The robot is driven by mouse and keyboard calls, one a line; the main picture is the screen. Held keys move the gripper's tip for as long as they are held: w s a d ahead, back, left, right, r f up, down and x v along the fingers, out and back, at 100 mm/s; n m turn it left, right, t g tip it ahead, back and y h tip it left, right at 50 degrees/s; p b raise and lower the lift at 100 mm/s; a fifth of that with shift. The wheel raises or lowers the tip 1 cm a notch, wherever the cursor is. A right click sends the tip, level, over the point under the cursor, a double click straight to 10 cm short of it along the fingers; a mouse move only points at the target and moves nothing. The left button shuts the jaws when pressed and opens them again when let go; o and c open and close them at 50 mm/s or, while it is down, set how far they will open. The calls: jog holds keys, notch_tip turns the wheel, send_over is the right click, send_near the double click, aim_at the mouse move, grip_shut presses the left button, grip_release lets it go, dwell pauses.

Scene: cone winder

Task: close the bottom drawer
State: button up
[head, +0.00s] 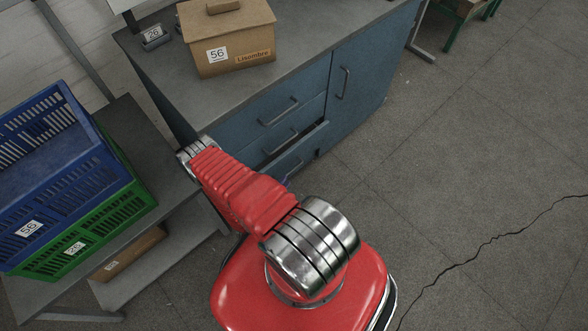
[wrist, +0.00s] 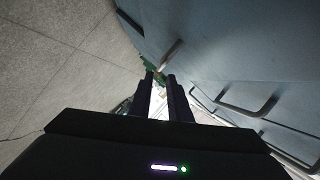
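The blue cabinet (head: 338,108) has a column of drawers at the left of its front. The bottom drawer (head: 296,152) is pulled out part way, and a strip of its dark inside shows behind its front. The drawers above it look shut. My red arm covers the lower left of the drawer stack, and my gripper is mostly hidden in the head view. In the wrist view my gripper (wrist: 160,77) has its two dark fingers slightly apart with nothing visible between them. Blue panels with a bar handle (wrist: 250,104) lie to their right; I cannot tell which drawer this is.
A cardboard box (head: 228,45) and a small grey holder (head: 153,38) stand on the worktop. Blue crate (head: 45,170) and green crate (head: 128,206) are stacked on a bench at left, above a brown box (head: 130,254). The floor (head: 480,170) at right is clear, with a crack.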

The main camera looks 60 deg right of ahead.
aim_at(294, 169)
jog(key=shift+x, duration=4.75)
jog(key=shift+r, duration=0.1)
jog(key=shift+c, duration=0.3)
grip_shut()
